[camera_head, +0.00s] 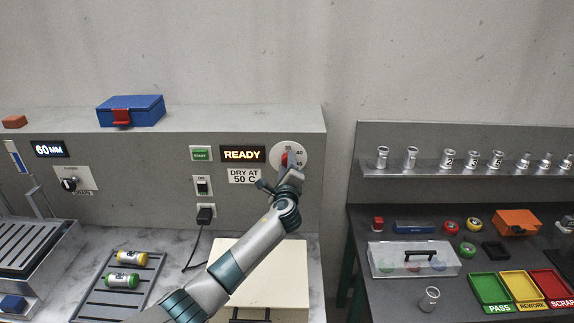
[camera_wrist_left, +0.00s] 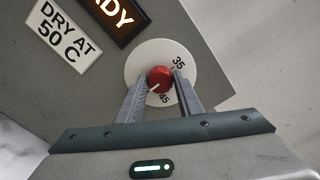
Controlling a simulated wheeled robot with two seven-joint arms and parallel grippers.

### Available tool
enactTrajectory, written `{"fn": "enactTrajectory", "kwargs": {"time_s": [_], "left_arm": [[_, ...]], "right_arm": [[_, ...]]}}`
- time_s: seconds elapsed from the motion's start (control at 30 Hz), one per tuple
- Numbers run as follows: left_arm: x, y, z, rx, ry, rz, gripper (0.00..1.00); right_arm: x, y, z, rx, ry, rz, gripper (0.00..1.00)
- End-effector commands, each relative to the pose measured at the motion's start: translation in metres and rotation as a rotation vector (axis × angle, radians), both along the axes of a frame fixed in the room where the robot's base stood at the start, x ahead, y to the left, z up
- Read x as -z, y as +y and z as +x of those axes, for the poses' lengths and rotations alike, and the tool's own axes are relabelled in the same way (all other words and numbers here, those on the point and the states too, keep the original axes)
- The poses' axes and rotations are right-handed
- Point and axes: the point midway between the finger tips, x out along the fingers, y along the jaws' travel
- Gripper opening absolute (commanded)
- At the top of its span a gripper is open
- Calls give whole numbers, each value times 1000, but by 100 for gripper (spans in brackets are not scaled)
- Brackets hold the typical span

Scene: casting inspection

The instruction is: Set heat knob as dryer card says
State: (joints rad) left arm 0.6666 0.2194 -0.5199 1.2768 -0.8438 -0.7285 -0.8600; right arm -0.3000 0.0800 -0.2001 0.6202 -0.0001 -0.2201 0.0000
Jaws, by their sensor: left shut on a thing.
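The heat knob (camera_head: 285,159) is red and sits on a round white dial (camera_head: 302,147) on the grey panel. My left gripper (camera_head: 289,168) is at the knob. In the left wrist view its fingers (camera_wrist_left: 158,82) are shut on the red knob (camera_wrist_left: 159,76), one on each side. The dial (camera_wrist_left: 143,60) shows 35 and 45 there. The knob's white mark points down-left, past the 45 towards the left finger, which hides any number there. The dryer card (camera_head: 244,176) reads DRY AT 50 C and also shows in the left wrist view (camera_wrist_left: 62,36). My right gripper is not in view.
A lit READY display (camera_head: 243,154) is left of the dial. A green button (camera_head: 201,154), a switch (camera_head: 203,186) and a plugged-in cord (camera_head: 206,215) are further left. A cream box (camera_head: 285,265) stands below my arm. A blue case (camera_head: 135,109) rests on the ledge.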

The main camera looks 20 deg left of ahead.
Motion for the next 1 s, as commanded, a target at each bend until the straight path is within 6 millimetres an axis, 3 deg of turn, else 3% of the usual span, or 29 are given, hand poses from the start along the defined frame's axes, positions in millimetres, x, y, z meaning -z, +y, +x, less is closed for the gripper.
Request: {"fn": "enactTrajectory", "kwargs": {"time_s": [0.27, 0.3, 0.37, 0.77, 1.0], "left_arm": [[1, -1, 0, 0, 2, 1, 11], [1, -1, 0, 0, 1, 0, 40], [1, -1, 0, 0, 1, 0, 52], [1, -1, -2, 1, 0, -1, 52], [2, -5, -15, 0, -1, -2, 52]], "right_arm": [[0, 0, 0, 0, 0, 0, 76], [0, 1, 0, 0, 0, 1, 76], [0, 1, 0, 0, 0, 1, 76], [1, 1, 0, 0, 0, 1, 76], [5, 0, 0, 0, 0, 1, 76]]}}
